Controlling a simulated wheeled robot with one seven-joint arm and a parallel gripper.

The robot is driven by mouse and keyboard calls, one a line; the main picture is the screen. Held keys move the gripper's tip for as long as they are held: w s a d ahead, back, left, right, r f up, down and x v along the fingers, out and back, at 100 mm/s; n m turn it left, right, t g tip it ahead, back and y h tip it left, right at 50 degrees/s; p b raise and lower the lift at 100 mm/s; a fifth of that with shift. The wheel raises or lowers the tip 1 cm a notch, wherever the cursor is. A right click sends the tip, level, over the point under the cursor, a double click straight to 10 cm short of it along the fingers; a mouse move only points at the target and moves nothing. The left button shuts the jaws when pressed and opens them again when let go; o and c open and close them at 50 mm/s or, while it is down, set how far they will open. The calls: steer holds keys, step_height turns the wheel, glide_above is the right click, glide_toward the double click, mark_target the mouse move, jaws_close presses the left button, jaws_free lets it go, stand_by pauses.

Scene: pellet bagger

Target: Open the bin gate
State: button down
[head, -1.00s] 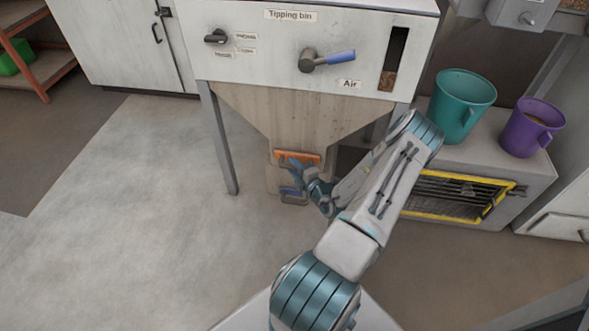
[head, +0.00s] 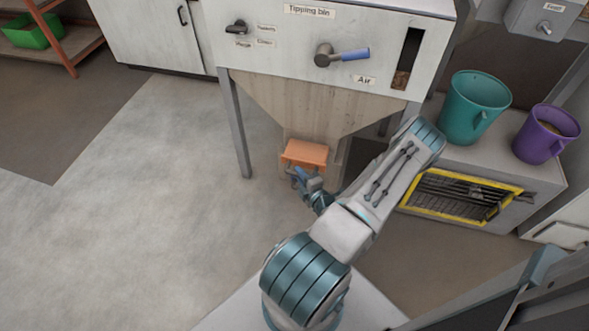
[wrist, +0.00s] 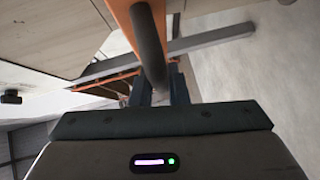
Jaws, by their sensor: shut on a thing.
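The tipping bin (head: 310,105) has a tapering hopper with an orange gate plate (head: 306,153) at its lower end. In the head view the plate sticks out toward me from the hopper. My gripper (head: 298,176) is at the plate's front edge, below the hopper. In the wrist view the fingers are shut on a dark bar handle (wrist: 150,45), with the orange gate (wrist: 122,15) right beside it. The fingertips are partly hidden behind the handle and the gripper body.
The bin's front panel has a blue-handled air lever (head: 342,56) and a black knob (head: 237,27). A teal bucket (head: 474,105) and a purple jug (head: 545,133) stand on a unit with a yellow-framed opening at right. The floor at left is clear.

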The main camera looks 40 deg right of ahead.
steer(key=shift+d, duration=0.1)
steer(key=c, duration=1.4)
jaws_free()
steer(key=p+v, duration=0.3)
steer(key=v, duration=1.1)
